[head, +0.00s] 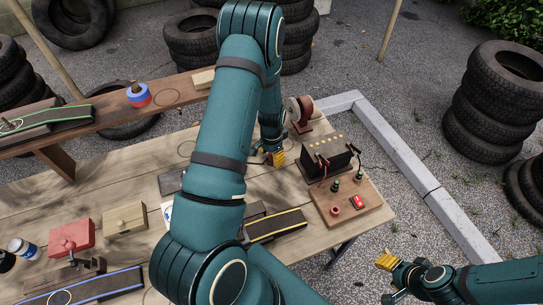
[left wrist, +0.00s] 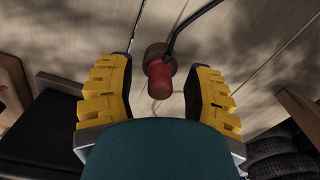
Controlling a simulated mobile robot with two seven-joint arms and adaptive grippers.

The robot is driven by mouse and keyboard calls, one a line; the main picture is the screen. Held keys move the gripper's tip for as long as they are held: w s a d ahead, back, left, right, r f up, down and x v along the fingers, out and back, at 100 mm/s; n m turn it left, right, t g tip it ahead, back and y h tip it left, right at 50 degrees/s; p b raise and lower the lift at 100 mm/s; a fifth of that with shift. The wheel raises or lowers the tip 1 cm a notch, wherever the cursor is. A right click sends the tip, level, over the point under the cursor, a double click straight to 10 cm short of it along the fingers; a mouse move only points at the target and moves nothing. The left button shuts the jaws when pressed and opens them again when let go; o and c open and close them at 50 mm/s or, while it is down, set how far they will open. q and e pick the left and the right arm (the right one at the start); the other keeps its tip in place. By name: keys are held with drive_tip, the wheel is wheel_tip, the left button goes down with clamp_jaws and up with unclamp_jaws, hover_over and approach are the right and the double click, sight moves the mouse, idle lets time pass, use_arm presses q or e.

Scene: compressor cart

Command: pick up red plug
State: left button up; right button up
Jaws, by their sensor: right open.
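In the left wrist view, the red plug (left wrist: 160,86) is a small red cylinder at a round brown base (left wrist: 155,54), with a black cable running up from there. My left gripper (left wrist: 160,78) is open, its yellow fingers on either side of the plug with a gap on each side. In the head view my left gripper (head: 274,158) is low over the far part of the table, and I cannot make out the plug there. My right gripper (head: 388,264) is open and empty, off the table at the lower right.
A black box with brass studs (head: 326,160) and a wooden board with a red switch (head: 358,202) stand right of my left gripper. A dark red round device (head: 300,113) stands behind it. A red box (head: 72,236) and tan box (head: 125,219) are at left.

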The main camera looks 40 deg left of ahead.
use_arm(q)
clamp_jaws()
drive_tip(key=shift+r, duration=0.15)
